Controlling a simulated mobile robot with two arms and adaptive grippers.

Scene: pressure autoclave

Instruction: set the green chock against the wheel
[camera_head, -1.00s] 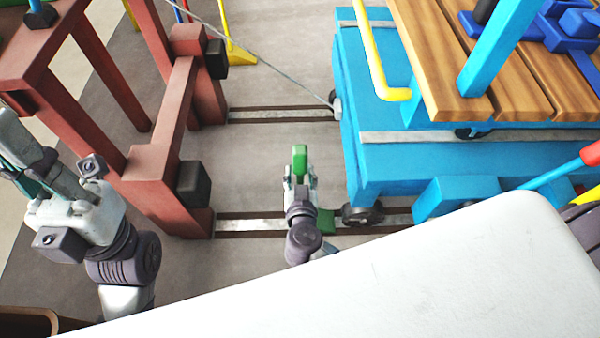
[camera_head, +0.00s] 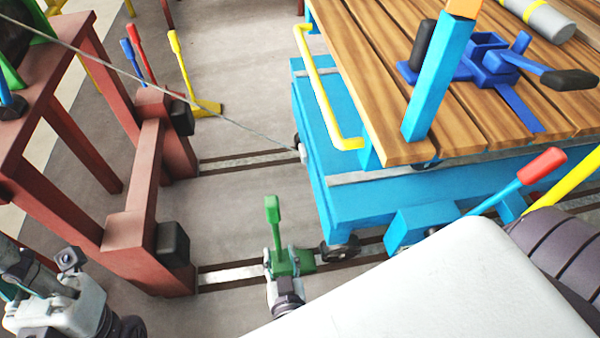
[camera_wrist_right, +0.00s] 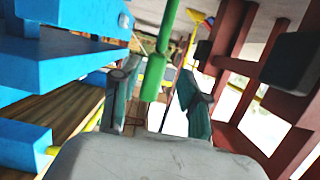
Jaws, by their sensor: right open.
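The green chock (camera_head: 303,262) sits on the near rail, just left of the small dark wheel (camera_head: 340,248) under the blue cart. Its upright green handle (camera_head: 272,212) rises on the left. I cannot tell whether chock and wheel touch. My right gripper (camera_head: 281,262) is open at the chock, low by the handle, and hides part of the block. In the right wrist view the green handle (camera_wrist_right: 165,35) stands beyond and between the open fingers (camera_wrist_right: 157,103). My left gripper (camera_head: 22,275) is at the lower left edge, its fingers partly cut off.
The blue cart (camera_head: 360,203) with a wooden deck (camera_head: 380,75) stands right of the chock. A red frame (camera_head: 133,228) with black buffers (camera_head: 172,243) stands left. A cable (camera_head: 215,112) runs from the frame side to the cart. Bare floor lies between the rails.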

